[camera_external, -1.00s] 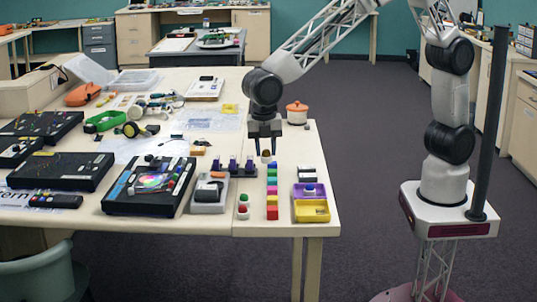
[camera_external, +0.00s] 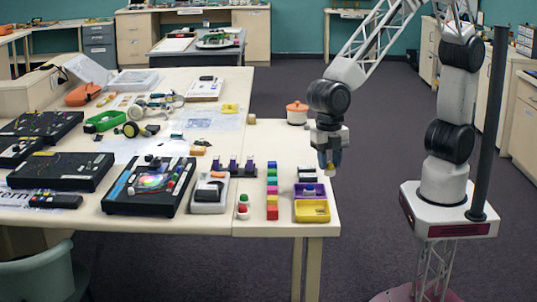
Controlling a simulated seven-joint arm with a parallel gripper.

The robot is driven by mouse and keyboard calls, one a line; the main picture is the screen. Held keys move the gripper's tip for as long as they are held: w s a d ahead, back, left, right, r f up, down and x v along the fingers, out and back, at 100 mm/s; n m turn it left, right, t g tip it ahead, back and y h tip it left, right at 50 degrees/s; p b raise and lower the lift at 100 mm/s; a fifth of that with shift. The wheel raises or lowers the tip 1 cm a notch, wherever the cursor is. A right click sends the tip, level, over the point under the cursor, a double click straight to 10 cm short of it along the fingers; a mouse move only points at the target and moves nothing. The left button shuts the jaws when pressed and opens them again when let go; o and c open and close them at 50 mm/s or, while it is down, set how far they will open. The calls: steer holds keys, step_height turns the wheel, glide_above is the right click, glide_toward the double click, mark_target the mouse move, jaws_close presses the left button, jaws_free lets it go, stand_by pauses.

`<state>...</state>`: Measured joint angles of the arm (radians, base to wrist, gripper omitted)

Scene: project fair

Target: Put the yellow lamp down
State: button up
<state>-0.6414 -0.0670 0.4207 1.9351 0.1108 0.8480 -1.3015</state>
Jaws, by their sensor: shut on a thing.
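My gripper (camera_external: 330,171) hangs pointing down by the table's right edge, behind and to the right of the purple tray. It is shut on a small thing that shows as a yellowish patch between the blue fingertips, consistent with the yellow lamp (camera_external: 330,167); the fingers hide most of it. Its height above the table is hard to tell. A red lamp-like piece (camera_external: 242,213) and a green one (camera_external: 244,199) stand near the table's front.
A purple tray (camera_external: 296,211) with a bluish item and a yellow tray (camera_external: 312,217) lie at the right edge. Coloured blocks (camera_external: 272,190) form a column to their left. An orange-lidded pot (camera_external: 297,113) stands behind. The table between pot and blocks is mostly clear.

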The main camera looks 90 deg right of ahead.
steer(key=s+f+n, duration=0.1)
steer(key=s, duration=0.5)
steer(key=shift+s+a, duration=0.25)
steer(key=shift+s, duration=0.1)
steer(key=shift+w, duration=0.1)
glide_above(312, 213)
steer(key=shift+w+f, duration=0.1)
steer(key=shift+f, duration=0.7)
steer(key=shift+f, duration=1.75)
steer(key=shift+f, duration=0.1)
steer(key=o, duration=0.7)
steer(key=r, duration=0.8)
steer(key=d+r, duration=0.1)
steer(key=r, duration=0.3)
steer(key=shift+w+r, duration=0.1)
steer(key=shift+w, duration=0.15)
